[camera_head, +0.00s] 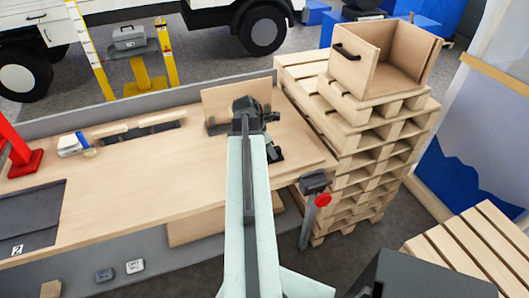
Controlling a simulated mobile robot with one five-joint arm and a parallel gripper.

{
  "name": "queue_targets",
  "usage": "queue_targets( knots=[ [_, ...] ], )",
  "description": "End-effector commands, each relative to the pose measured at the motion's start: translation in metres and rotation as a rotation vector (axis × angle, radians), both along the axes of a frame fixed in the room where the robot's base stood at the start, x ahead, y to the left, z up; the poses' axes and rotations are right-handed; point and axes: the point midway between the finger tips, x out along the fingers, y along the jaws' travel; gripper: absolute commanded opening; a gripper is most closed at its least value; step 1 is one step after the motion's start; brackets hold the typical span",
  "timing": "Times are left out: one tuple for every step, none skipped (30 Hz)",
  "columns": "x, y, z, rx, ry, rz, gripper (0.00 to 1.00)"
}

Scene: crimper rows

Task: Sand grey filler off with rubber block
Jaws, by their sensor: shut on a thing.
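My gripper (247,112) is at the end of my pale arm, over the right part of the wooden workbench (130,200). It is shut on a dark thing that the gripper and arm mostly hide. I cannot tell for sure that this is the rubber block. An upright wooden board (222,98) stands just behind the gripper at the bench's back edge. A dark grey patch shows low by the board, left of the gripper, but I cannot tell whether it is filler. A dark and teal object (275,152) lies just right of my arm, partly hidden.
A blue-and-white item (73,144), a dark strip (153,130) and a dark mat (30,218) lie on the bench's left side. Stacked pallets (365,170) with an open wooden box (385,60) stand right. A grey post with a red knob (310,215) stands by the bench's right front.

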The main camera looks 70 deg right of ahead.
Motion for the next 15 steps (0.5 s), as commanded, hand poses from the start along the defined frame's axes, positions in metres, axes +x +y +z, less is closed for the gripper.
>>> queue_targets(
  knots=[
    [-0.003, -0.003, 0.0, 0.0, 0.0, -0.001, 0.0],
    [-0.003, -0.003, 0.0, 0.0, 0.0, -0.001, 0.0],
    [-0.003, -0.003, 0.0, 0.0, 0.0, 0.0, 0.0],
    [-0.003, -0.003, 0.0, 0.0, 0.0, 0.0, 0.0],
    [-0.003, -0.003, 0.0, 0.0, 0.0, 0.0, 0.0],
    [-0.004, -0.004, 0.0, 0.0, 0.0, 0.0, 0.0],
    [-0.004, -0.004, 0.0, 0.0, 0.0, 0.0, 0.0],
    [-0.005, -0.005, 0.0, 0.0, 0.0, 0.0, 0.0],
    [-0.007, -0.007, 0.0, 0.001, 0.001, 0.0, 0.0],
    [-0.009, -0.009, 0.0, 0.001, 0.001, 0.0, 0.0],
    [-0.011, -0.011, -0.001, 0.0, 0.0, -0.001, 0.0],
    [-0.014, -0.014, -0.001, 0.0, 0.0, -0.001, 0.0],
    [-0.016, -0.016, -0.001, 0.0, 0.0, -0.002, 0.0],
    [-0.018, -0.019, -0.002, 0.0, 0.0, -0.002, 0.0],
    [-0.021, -0.021, -0.002, 0.0, 0.0, -0.002, 0.0]
  ],
)
